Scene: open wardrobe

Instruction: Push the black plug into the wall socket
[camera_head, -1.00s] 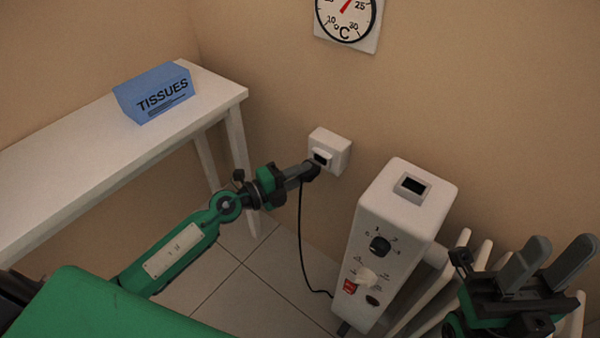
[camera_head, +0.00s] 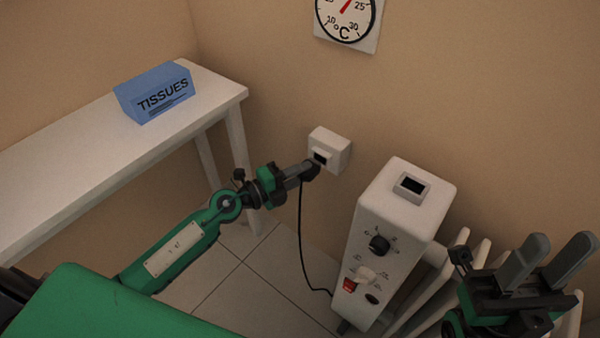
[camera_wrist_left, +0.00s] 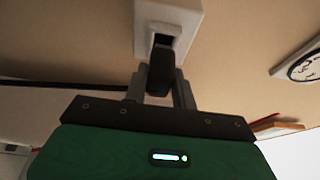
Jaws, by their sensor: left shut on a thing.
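The white wall socket (camera_head: 335,146) is a box on the tan wall, with a dark opening on its front. My left gripper (camera_head: 310,170) is shut on the black plug (camera_wrist_left: 161,70), right at the socket's front. In the left wrist view the plug sits between the two fingers (camera_wrist_left: 161,88), in line with the socket (camera_wrist_left: 168,14) and its dark opening. Whether the plug touches or enters the opening I cannot tell. The plug's black cord (camera_head: 302,235) hangs down to the floor. My right gripper (camera_head: 545,268) is open and empty at the lower right.
A white heater (camera_head: 385,250) with knobs and a red switch stands right of the socket. A white table (camera_head: 80,165) with a blue tissue box (camera_head: 155,92) is at the left. A thermometer dial (camera_head: 347,18) hangs above. Tiled floor (camera_head: 250,290) lies between.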

